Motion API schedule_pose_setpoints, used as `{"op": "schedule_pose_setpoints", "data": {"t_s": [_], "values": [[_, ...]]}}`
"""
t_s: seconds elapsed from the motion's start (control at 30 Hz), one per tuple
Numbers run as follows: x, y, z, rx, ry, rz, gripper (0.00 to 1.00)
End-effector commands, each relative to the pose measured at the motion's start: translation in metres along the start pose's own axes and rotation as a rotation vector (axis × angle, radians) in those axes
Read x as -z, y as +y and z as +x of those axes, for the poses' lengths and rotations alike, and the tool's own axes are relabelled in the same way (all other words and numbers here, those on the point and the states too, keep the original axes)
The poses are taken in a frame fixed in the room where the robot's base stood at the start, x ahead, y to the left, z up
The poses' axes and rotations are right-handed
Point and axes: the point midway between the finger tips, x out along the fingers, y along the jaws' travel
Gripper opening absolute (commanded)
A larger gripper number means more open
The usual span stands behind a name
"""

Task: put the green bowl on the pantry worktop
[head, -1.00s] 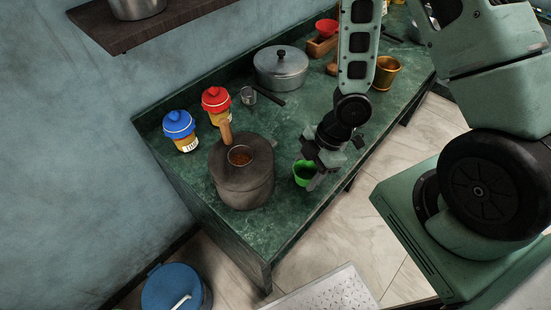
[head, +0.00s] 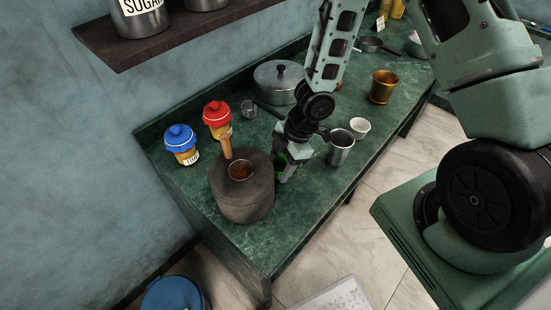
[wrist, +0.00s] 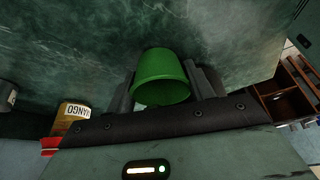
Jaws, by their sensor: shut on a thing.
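The green bowl (wrist: 160,78) is between the two fingers of my gripper (wrist: 163,88) in the wrist view, and the fingers are shut on it. In the head view my gripper (head: 286,172) is over the green marble worktop (head: 315,197), just right of a dark round pot. Only slivers of the bowl show there, the rest hidden by the gripper. I cannot tell whether the bowl touches the worktop.
A metal cup (head: 340,150), white cup (head: 360,127) and brass pot (head: 383,88) stand right. The front-middle worktop is clear.

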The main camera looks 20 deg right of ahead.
Motion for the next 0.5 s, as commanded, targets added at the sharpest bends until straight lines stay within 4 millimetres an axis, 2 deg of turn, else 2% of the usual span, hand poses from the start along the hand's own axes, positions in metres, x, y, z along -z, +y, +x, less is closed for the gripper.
{"op": "schedule_pose_setpoints", "data": {"t_s": [0.03,0.13,0.2,0.5], "values": [[0.005,0.007,-0.005,0.0,0.002,0.001,0.28],[0.009,0.018,-0.001,-0.001,0.002,0.002,0.28],[0.002,0.015,0.015,0.001,-0.002,0.0,0.28],[0.0,0.016,0.016,-0.002,-0.001,0.0,0.28]]}}
